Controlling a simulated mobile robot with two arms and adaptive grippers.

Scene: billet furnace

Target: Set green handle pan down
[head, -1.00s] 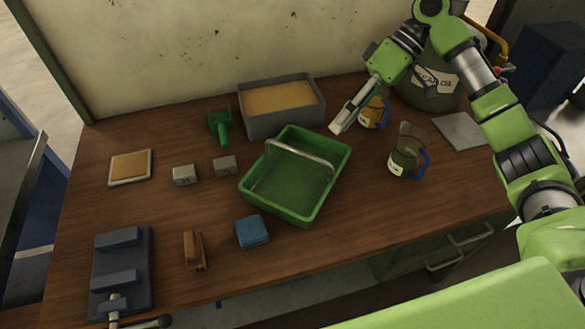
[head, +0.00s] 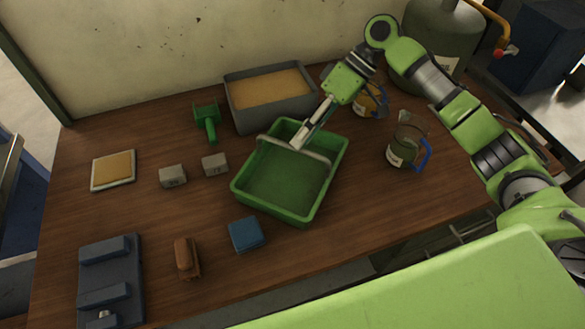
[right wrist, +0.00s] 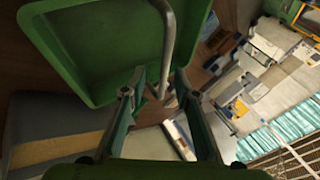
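The green pan (head: 285,190) with a grey bail handle (head: 310,153) stands on the wooden table. My right gripper (head: 296,145) is at the handle, over the pan's far side. In the right wrist view the pan (right wrist: 95,50) fills the upper left, and the handle (right wrist: 168,45) runs down toward the gap between the fingertips. The right gripper (right wrist: 158,82) shows its fingers apart; contact with the handle cannot be told. A small green scoop-like tool with a handle (head: 208,120) lies farther left. My left gripper is out of view.
A grey bin of sand-coloured fill (head: 240,118) stands behind the pan. Jugs with blue handles (head: 404,148) stand to the right. Two grey blocks (head: 214,165), a blue block (head: 246,234) and a brown brush-like item (head: 187,258) lie left and in front.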

